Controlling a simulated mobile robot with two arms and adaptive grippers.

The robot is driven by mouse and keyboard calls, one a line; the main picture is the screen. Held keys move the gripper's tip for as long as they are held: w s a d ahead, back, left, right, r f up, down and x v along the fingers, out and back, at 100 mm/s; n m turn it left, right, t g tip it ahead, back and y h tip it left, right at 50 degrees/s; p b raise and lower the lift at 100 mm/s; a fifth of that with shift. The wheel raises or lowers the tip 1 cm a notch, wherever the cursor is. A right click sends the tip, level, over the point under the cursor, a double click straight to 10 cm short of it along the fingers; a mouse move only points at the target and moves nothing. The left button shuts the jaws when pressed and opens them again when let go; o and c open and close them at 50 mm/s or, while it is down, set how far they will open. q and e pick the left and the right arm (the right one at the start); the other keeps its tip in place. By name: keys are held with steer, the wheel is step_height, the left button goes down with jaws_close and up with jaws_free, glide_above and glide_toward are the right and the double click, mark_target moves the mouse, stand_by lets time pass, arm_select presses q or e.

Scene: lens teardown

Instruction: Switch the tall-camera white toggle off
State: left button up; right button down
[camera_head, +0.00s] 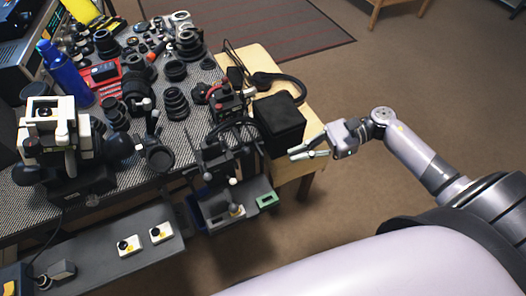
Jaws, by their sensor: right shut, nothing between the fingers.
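My right gripper (300,153) points left at the right edge of the bench. Its fingers are together and empty, just right of a black box (281,118). My left gripper is out of view. No tall camera or white toggle can be told for certain. Candidates are two small white boxes with black knobs (129,245) (161,233) on the low grey shelf, and a white-and-yellow piece (237,211) on a grey panel (252,190) below black equipment. The gripper is apart from all of these. Any switch position is too small to read.
The patterned bench (150,183) is crowded with lenses, a blue bottle (62,72) and a white device (58,135). A green block (267,200) sits on the grey panel. Headphones (283,82) lie on a wooden table (257,60).

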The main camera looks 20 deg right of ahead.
steer(key=p, duration=0.4)
glide_toward(230, 179)
steer(key=s+x, duration=0.1)
steer(key=x, duration=0.4)
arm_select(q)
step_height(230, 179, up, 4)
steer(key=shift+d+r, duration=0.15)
arm_select(e)
steer(key=shift+w+a+f, duration=0.35)
steer(key=shift+w, duration=0.15)
